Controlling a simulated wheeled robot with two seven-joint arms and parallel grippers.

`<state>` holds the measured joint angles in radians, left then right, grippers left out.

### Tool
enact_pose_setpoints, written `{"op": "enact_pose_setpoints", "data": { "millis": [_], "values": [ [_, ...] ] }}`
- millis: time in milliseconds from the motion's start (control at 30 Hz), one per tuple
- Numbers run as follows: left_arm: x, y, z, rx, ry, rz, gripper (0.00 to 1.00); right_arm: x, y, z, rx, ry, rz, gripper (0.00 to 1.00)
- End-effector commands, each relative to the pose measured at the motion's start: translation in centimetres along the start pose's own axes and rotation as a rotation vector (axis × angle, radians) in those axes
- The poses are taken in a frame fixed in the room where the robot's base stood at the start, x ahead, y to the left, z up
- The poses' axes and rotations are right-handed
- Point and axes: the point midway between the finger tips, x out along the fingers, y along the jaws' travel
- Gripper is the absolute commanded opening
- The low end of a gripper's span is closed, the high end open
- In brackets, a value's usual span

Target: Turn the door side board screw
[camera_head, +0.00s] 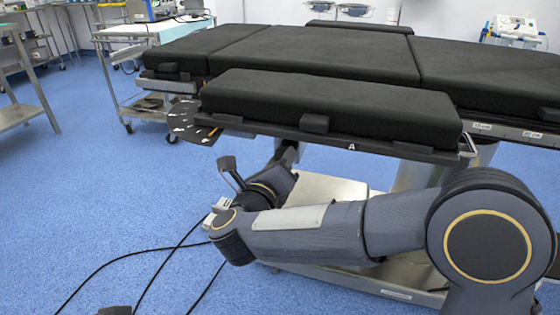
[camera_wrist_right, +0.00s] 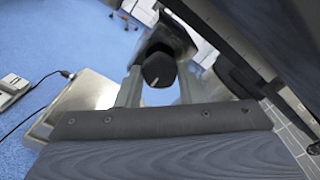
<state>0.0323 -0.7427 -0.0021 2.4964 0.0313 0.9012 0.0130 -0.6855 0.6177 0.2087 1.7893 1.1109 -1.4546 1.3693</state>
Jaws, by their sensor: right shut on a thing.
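The side board (camera_head: 350,105) is a black padded section along the near side of the operating table, with a letter A on its edge. In the right wrist view, the screw is a black round knob (camera_wrist_right: 158,68) with a small white mark. My right gripper (camera_wrist_right: 158,86) is shut on this knob, one grey finger on each side. In the head view, my right arm comes in from the right and bends up at the wrist. The right gripper there is just below the board, and the knob is mostly hidden.
The black operating table (camera_head: 320,52) spans the back, its metal base (camera_head: 325,188) behind my right arm. A white cart (camera_head: 150,32) stands at the back left. Black cables (camera_head: 150,252) lie on the blue floor, otherwise clear at the left.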

Motion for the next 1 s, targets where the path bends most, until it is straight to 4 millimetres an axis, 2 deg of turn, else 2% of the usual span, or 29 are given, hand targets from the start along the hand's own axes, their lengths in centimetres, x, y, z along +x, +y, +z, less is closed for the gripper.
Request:
{"op": "enact_pose_setpoints", "data": {
  "millis": [200, 500, 1000],
  "values": [
    [0.02, -0.01, 0.01, 0.000, 0.000, 0.000, 0.00, -0.11, 0.21, -0.06, 0.176, 0.000, 0.006, 0.11],
    [0.02, -0.01, 0.01, 0.000, 0.000, 0.000, 0.00, -0.11, 0.20, -0.06, 0.341, 0.001, 0.005, 0.11],
    [0.01, -0.01, 0.01, 0.000, 0.000, 0.000, 0.00, -0.13, 0.20, -0.03, 0.408, 0.001, 0.005, 0.11]
  ]
}}
